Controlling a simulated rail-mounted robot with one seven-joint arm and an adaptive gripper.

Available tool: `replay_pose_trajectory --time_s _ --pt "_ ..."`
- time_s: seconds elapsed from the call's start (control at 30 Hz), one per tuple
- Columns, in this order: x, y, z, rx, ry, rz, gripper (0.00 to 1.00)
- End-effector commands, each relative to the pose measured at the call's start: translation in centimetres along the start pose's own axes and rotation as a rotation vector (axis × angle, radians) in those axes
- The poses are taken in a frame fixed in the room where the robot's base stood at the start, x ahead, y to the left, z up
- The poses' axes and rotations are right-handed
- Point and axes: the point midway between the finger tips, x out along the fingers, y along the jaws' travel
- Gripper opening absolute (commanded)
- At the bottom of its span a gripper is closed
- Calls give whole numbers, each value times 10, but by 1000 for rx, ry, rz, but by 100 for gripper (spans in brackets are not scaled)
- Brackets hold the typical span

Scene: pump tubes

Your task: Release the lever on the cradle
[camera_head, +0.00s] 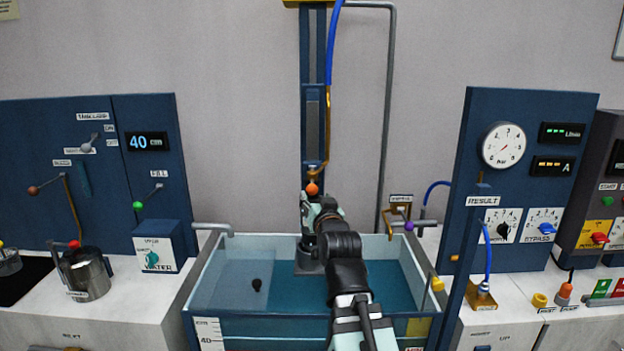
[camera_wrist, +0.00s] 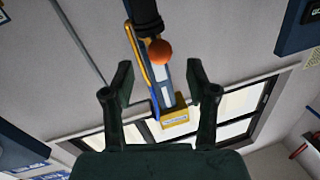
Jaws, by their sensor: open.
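The cradle is on the tall blue column (camera_head: 313,120) that rises behind the water tank. An orange ball knob (camera_head: 312,189), which looks like the lever's end, shows low on the column just above my gripper. In the wrist view the orange knob (camera_wrist: 159,50) hangs in front of a dark cylinder (camera_wrist: 144,14), beyond and between my fingertips. My gripper (camera_wrist: 160,82) is open, with nothing between its fingers. The knob appears apart from both fingers. In the head view my gripper (camera_head: 318,205) is partly hidden by my own arm.
The water tank (camera_head: 208,312) lies below my arm, with a small black object (camera_head: 257,285) in it. A grey pipe (camera_head: 388,120) runs down right of the column. Blue panels with gauges and switches stand left (camera_head: 50,130) and right (camera_head: 480,130). Air left of the column is free.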

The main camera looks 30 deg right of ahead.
Motion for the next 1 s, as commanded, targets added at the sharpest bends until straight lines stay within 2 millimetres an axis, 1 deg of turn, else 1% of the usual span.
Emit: replay_pose_trajectory --time_s 0.03,0.1,0.2,0.3,0.4,0.6,0.87,0.9,0.97,1.0 --pt "4 -1 -5 0 -3 1 58" --pt "10 -1 -4 0 -3 1 58" --pt "32 0 -2 -1 -2 0 58" --pt "46 0 -1 -1 -2 0 58" --pt "55 0 -1 -1 -1 0 58" --pt "63 0 0 -1 0 0 58" --pt "63 0 1 -1 0 0 58" --pt "63 0 1 -1 0 0 44" --pt "63 0 0 -1 0 0 23" --pt "63 0 0 -1 0 0 9"
